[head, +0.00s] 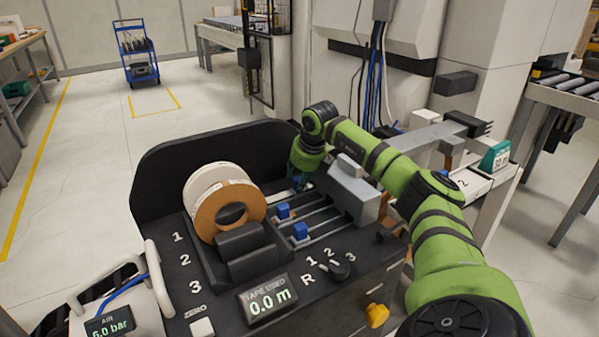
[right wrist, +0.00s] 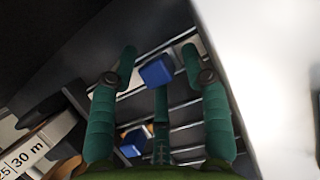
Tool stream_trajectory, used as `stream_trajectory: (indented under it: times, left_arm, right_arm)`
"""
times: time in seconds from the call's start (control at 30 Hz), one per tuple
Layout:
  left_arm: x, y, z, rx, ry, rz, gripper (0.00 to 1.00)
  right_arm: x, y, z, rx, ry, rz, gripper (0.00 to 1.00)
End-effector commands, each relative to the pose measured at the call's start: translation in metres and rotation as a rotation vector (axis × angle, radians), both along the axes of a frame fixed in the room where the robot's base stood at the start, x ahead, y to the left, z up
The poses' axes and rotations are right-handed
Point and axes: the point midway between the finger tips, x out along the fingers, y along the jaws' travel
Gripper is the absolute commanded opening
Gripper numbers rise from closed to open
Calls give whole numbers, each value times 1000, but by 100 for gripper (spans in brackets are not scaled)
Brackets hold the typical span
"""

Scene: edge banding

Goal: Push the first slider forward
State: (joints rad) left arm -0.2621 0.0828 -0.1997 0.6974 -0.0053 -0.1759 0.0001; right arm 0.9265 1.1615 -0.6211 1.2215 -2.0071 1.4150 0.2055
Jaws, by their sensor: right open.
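Blue sliders sit on parallel metal rails on the dark machine top. In the head view, the middle slider (head: 283,212) and the near slider (head: 301,231) show clearly, while my right gripper (head: 301,175) partly hides the far one. My right arm reaches over the grey housing with its gripper pointing down at the far rail. In the right wrist view, the far slider (right wrist: 157,72) lies between the two spread green fingers of the open gripper (right wrist: 159,62). Contact cannot be told. Another blue slider (right wrist: 133,144) shows lower down. My left gripper is not in view.
Tape rolls (head: 231,208) stand left of the rails, and a grey box-shaped housing (head: 354,192) stands at their right end. A dark curved panel (head: 190,160) rises behind. The front holds a display reading 0.0 m (head: 268,299) and a knob (head: 341,268).

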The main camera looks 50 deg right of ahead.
Motion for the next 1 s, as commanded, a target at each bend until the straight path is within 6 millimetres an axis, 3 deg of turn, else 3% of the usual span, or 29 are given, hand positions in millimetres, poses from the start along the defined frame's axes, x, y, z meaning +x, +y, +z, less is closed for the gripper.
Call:
stream_trajectory:
  times: [0.13, 0.27, 0.7, 1.0]
  left_arm:
    - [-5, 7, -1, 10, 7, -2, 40]
    - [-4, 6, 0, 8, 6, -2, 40]
    - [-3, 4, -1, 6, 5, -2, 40]
    - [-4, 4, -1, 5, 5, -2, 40]
  right_arm:
    - [-2, -1, 1, -2, 5, -5, 51]
    - [-6, 0, 15, -2, 1, -3, 51]
    - [-37, 13, 96, -2, -3, 0, 51]
    - [-44, 15, 112, -1, 2, -1, 51]
